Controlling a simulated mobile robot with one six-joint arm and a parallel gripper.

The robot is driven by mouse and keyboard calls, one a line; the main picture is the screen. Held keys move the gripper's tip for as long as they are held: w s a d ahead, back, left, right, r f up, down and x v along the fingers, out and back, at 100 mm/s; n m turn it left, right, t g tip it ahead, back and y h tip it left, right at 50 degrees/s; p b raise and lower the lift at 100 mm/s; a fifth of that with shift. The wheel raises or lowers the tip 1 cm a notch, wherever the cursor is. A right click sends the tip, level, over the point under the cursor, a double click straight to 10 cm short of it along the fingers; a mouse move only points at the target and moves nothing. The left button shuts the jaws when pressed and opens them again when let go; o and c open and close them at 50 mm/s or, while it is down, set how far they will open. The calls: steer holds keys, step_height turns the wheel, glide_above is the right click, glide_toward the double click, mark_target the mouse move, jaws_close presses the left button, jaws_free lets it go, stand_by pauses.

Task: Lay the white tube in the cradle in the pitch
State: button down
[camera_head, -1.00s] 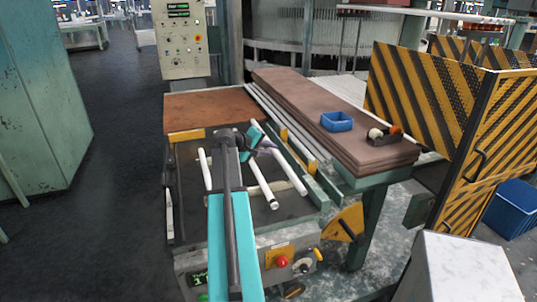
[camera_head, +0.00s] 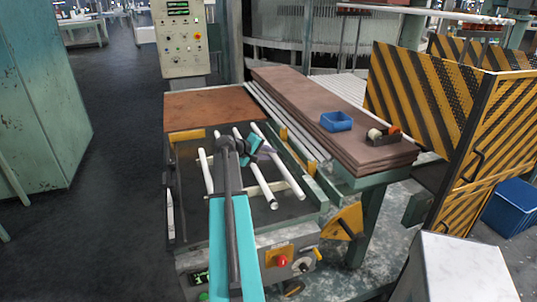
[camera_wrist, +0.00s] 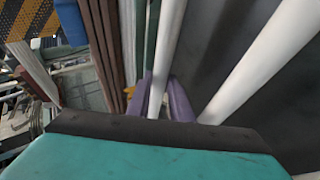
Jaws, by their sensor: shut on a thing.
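My gripper (camera_head: 266,151) is over the cradle, at the right-hand white tube (camera_head: 286,172). In the wrist view its purple fingers (camera_wrist: 164,100) are shut around this white tube (camera_wrist: 163,50). The tube slants from upper left to lower right in the head view. A second white tube (camera_head: 263,187) lies to its left, roughly parallel and apart; it seems to be the tube at right in the wrist view (camera_wrist: 265,65). A third tube (camera_head: 205,173) lies farther left. A pale crossbar of the cradle (camera_head: 242,195) shows beneath them. I cannot tell whether the held tube touches the cradle.
A brown-topped bench (camera_head: 290,100) with a blue box (camera_head: 337,121) and a tape dispenser (camera_head: 383,136) stands to the right. A rust-brown plate (camera_head: 210,108) is behind the cradle. A control panel with a red button (camera_head: 281,261) is in front. Striped barriers (camera_head: 410,100) stand far right.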

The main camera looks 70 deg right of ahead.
steer(key=shift+f, duration=0.3)
steer(key=shift+f+b, duration=0.45)
steer(key=shift+f, duration=0.1)
steer(key=c, duration=1.6)
jaws_free()
steer(key=shift+r, duration=0.15)
steer(key=shift+r+p, duration=0.4)
steer(key=shift+p, duration=0.1)
steer(key=b+v, duration=0.3)
steer(key=v, duration=0.9)
steer(key=shift+s+f, duration=0.1)
steer(key=shift+s, duration=0.05)
